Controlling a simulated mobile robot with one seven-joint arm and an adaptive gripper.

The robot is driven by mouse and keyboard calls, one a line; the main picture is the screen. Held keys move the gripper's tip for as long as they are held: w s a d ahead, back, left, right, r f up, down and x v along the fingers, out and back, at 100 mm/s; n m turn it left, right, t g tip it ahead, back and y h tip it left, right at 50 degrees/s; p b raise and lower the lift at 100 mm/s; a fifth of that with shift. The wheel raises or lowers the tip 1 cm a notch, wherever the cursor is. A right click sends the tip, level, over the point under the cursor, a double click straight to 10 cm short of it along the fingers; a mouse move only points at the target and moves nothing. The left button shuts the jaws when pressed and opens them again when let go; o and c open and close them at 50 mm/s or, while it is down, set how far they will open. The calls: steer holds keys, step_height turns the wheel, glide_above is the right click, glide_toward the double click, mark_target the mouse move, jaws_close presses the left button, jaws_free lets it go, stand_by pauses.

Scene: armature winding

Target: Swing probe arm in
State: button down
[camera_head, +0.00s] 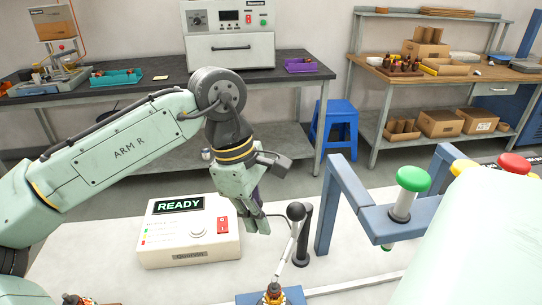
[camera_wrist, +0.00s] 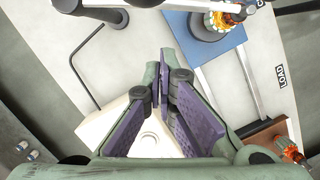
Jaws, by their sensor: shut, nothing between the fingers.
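The probe arm (camera_head: 288,248) is a thin silver rod with a black ball knob, beside a short black post (camera_head: 302,245) on the white bench. Its lower end reaches down towards a copper-wound armature (camera_head: 273,292) on a blue base at the bottom edge. In the wrist view a silver bar crosses the top, near the armature (camera_wrist: 216,21) on its blue plate (camera_wrist: 222,62). My gripper (camera_head: 260,228) points down just left of the knob, apart from it. In the wrist view my gripper's purple-padded fingers (camera_wrist: 166,68) are closed together and empty.
A white tester box (camera_head: 188,232) reading READY stands left of my gripper. Workbenches are behind.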

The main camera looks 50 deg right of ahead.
steer(key=b+v, duration=0.2)
steer(key=v, duration=0.8)
steer(key=shift+w, duration=0.3)
steer(key=shift+s+r, duration=0.1)
